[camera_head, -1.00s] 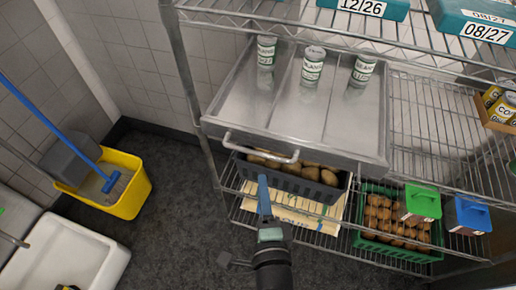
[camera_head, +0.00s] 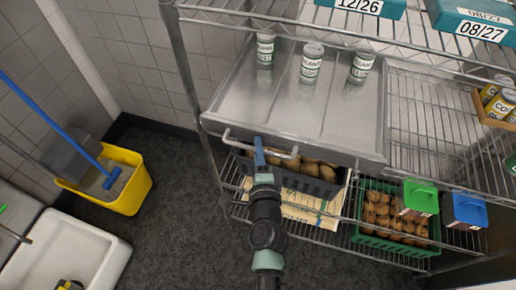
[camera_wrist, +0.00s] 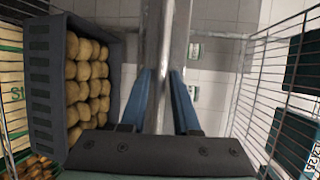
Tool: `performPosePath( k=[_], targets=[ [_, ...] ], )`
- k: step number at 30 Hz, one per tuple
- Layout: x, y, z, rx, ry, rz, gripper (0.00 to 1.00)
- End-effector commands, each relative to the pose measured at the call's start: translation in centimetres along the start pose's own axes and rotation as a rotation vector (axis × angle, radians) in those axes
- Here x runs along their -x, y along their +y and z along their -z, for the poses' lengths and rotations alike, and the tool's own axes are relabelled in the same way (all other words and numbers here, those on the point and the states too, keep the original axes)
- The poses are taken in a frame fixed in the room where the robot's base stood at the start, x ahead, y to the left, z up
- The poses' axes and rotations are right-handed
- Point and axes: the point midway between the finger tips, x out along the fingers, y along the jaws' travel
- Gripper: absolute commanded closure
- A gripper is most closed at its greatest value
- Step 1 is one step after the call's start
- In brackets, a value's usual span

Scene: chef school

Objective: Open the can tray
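The can tray (camera_head: 290,115) is a wide metal drawer on the wire shelf, with raised dividers and a bar handle (camera_head: 230,139) on its front. Three white and green cans stand upright at its back: left (camera_head: 265,50), middle (camera_head: 311,65) and right (camera_head: 361,67). My gripper (camera_head: 259,145) is at the handle, over its middle. In the wrist view, the blue fingers of my gripper (camera_wrist: 163,85) are apart, one on each side of a grey metal bar. I cannot tell whether they touch it.
A dark crate of potatoes (camera_head: 335,187) sits just below the tray, and it shows in the wrist view (camera_wrist: 40,85). A green crate (camera_head: 365,239) stands lower right. A yellow bucket (camera_head: 135,188) and white sink (camera_head: 75,250) are at left. Floor between is clear.

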Motion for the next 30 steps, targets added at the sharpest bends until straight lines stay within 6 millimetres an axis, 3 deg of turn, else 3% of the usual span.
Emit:
performPosePath(
  k=[11, 16, 30],
  targets=[
    [-0.46, -0.03, -0.02, 0.0, 0.0, 0.0, 0.72],
    [-0.45, -0.03, -0.02, 0.0, 0.0, 0.0, 1.0],
    [-0.43, -0.02, -0.01, 0.0, 0.0, 0.0, 1.0]
  ],
)
